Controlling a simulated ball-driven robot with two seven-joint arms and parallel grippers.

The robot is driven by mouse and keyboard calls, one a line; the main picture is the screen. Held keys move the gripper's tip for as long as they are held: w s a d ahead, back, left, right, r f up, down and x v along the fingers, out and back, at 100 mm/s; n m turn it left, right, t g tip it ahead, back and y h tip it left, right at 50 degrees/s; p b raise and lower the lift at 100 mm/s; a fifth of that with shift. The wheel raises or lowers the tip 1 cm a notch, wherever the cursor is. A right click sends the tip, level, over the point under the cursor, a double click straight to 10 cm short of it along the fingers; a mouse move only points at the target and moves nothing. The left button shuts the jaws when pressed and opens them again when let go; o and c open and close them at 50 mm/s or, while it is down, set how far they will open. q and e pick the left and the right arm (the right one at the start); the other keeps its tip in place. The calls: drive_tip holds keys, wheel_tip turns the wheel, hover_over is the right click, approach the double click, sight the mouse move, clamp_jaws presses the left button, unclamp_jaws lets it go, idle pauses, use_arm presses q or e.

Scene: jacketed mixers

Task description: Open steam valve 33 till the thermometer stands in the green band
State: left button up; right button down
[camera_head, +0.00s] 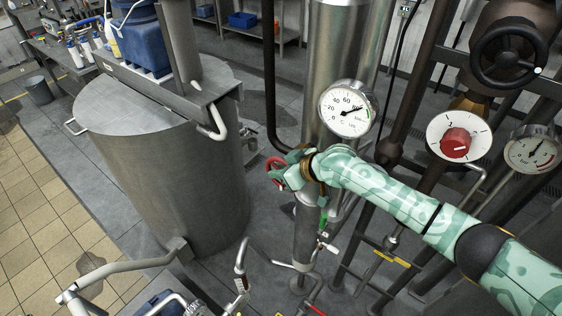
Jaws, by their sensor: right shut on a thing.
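The thermometer (343,124) is a round white dial on the steel column. Its black needle points right and slightly up, near the 80 mark, close to the lower-numbered end of a green band at the dial's right edge. I cannot tell whether the tip is inside the band. A red handwheel (271,163) is below and left of the dial, partly hidden by my right gripper (281,172), which is shut on its rim. No number 33 can be read on it. My left gripper is not in view.
A red knob (456,142) on a white dial, a second gauge (533,151) and a black handwheel (508,55) are at the right. A large steel vessel (170,160) stands left of my gripper. Pipes and small valves crowd the space below.

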idle(0.3)
drive_tip(key=c, duration=1.3)
unclamp_jaws()
